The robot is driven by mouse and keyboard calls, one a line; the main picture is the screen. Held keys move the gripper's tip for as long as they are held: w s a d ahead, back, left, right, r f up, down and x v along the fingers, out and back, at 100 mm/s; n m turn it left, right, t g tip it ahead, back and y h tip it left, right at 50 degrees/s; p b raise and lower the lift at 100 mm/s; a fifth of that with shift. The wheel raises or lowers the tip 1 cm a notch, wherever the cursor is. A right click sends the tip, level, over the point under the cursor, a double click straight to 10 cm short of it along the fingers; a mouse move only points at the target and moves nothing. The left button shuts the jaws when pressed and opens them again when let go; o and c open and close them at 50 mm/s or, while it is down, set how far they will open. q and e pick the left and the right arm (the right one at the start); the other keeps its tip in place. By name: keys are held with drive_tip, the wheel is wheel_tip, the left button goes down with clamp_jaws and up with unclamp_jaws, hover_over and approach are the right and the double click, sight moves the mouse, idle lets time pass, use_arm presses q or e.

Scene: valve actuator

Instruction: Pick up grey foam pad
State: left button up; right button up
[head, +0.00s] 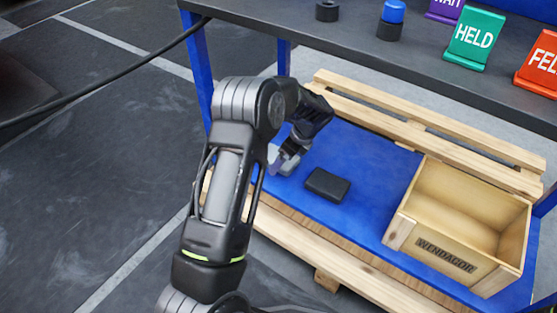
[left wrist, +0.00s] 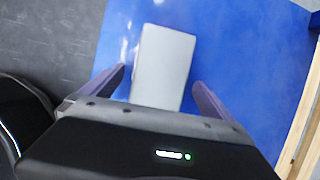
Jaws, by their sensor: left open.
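The grey foam pad (left wrist: 163,66) is a light grey rectangular block lying on the blue surface in the left wrist view. My left gripper (left wrist: 158,82) is open above it, its two purple fingers on either side of the pad's near end, with gaps visible. I cannot tell how high the fingers are over the pad. In the head view my left gripper (head: 280,160) points down near the left end of the blue surface, and a light grey patch, seemingly the pad (head: 290,166), shows beside it, mostly hidden by the gripper. My right gripper is not in view.
A dark block (head: 327,185) lies on the blue surface (head: 365,180) just right of the gripper. An open wooden crate (head: 445,252) stands farther right. Pallet slats (head: 430,135) run behind. A dark shelf (head: 400,60) with signs and knobs overhangs the back.

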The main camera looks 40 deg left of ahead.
use_arm(q)
drive_tip(key=c, duration=1.4)
drive_tip(key=shift+r, duration=0.1)
drive_tip(key=shift+c, duration=0.2)
drive_tip(key=shift+r+p, duration=0.35)
drive_tip(key=shift+r, duration=0.15)
wheel_tip(320, 180, up, 3)
drive_tip(key=shift+s+p, duration=0.1)
drive_tip(key=shift+p, duration=0.85)
drive_tip(key=s+p, duration=0.3)
drive_tip(key=s, duration=1.5)
drive_tip(key=shift+d+f, duration=0.2)
drive_tip(key=shift+f, duration=0.15)
drive_tip(key=shift+w, duration=0.1)
